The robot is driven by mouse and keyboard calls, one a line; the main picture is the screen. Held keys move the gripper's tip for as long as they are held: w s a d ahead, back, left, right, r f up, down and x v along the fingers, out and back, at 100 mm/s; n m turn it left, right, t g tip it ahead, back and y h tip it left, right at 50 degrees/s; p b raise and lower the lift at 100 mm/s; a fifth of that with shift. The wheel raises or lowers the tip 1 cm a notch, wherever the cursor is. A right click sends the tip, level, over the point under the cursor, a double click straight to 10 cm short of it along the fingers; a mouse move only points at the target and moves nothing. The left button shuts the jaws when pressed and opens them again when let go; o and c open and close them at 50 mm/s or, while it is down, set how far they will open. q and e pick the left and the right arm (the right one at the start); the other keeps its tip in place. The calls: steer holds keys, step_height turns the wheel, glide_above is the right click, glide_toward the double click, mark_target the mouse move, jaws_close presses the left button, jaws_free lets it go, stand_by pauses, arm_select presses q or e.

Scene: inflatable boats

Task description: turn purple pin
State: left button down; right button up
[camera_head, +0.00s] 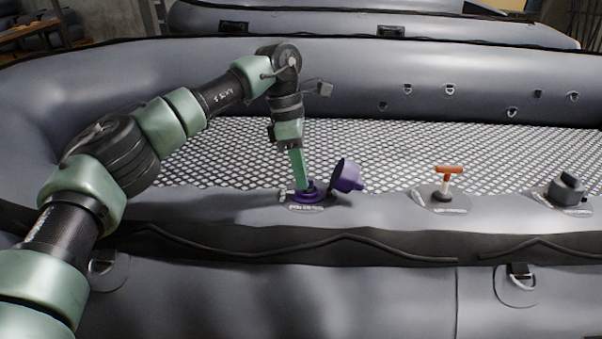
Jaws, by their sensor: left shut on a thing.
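The purple valve (307,195) sits on the top of the near grey tube of the boat, left of the picture's middle. Its purple cap (347,176) is open and stands tilted to the right of the valve. My left gripper (302,186) points down at the valve, its green fingers shut on the purple pin in the valve's middle. The fingers hide most of the pin, so how it is turned cannot be told. My right gripper is not in view.
A valve with an orange-red T-shaped handle (449,170) stands to the right on the same tube. A dark grey capped valve (567,188) is farther right. The boat's patterned floor (385,150) lies behind, and another grey boat (300,22) is at the back.

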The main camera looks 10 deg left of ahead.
arm_select(q)
steer(key=c, duration=1.5)
jaws_free()
steer(key=b+v, duration=0.1)
steer(key=v, duration=0.6)
steer(key=shift+w+a+r, duration=0.1)
steer(key=shift+a+r, duration=0.05)
steer(key=shift+r, duration=0.25)
